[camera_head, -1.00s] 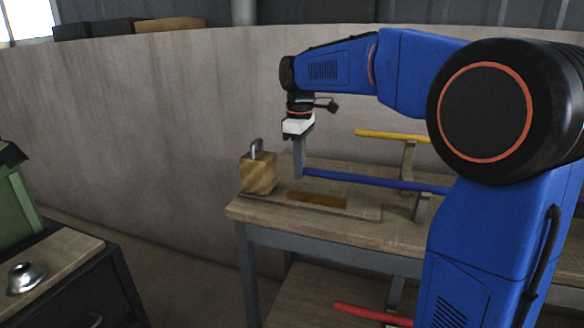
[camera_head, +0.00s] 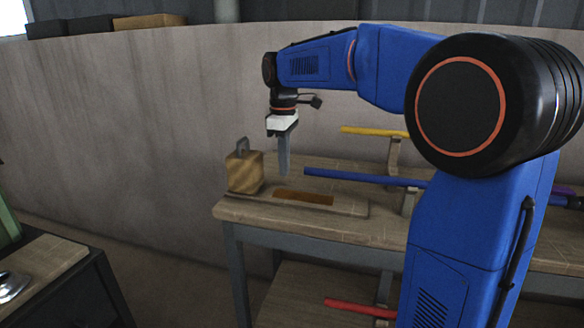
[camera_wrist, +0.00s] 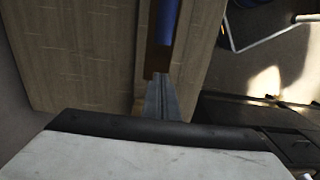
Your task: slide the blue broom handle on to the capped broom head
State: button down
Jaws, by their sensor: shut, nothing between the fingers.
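The blue handle (camera_head: 355,179) lies roughly level above the bench, its left end free and its right part hidden behind my arm. My gripper (camera_head: 284,172) points down just left of that end. Its fingers are shut and empty, with a small gap to the handle in the head view. In the wrist view the closed fingers (camera_wrist: 163,96) show below the blue handle (camera_wrist: 166,22). A wooden block (camera_head: 244,172) with a metal loop on top stands at the bench's left end. I cannot tell which thing is the capped broom head.
A brown strip (camera_head: 303,197) lies on the wooden bench (camera_head: 340,210). A yellow handle (camera_head: 372,132) rests on a support behind the blue one. A red handle (camera_head: 358,308) lies on the lower shelf. A curved wall (camera_head: 130,120) stands behind.

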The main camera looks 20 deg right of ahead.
notch_tip(320, 180, up, 10)
jog(key=shift+s+d+f, duration=0.15)
jog(key=shift+s+d, duration=0.05)
jog(key=s+d+f+m+t, duration=0.2)
jog(key=s+f+m, duration=0.3)
jog(key=s+f, duration=0.7)
jog(key=s+d+f+m+t, duration=0.1)
jog(key=s+f+m, duration=0.4)
jog(key=s+f, duration=0.7)
jog(key=s+t, duration=0.1)
jog(key=s, duration=0.6)
jog(key=shift+s+d+f+m+t, duration=0.3)
jog(key=shift+d+m+t, duration=0.05)
jog(key=shift+m+t, duration=0.05)
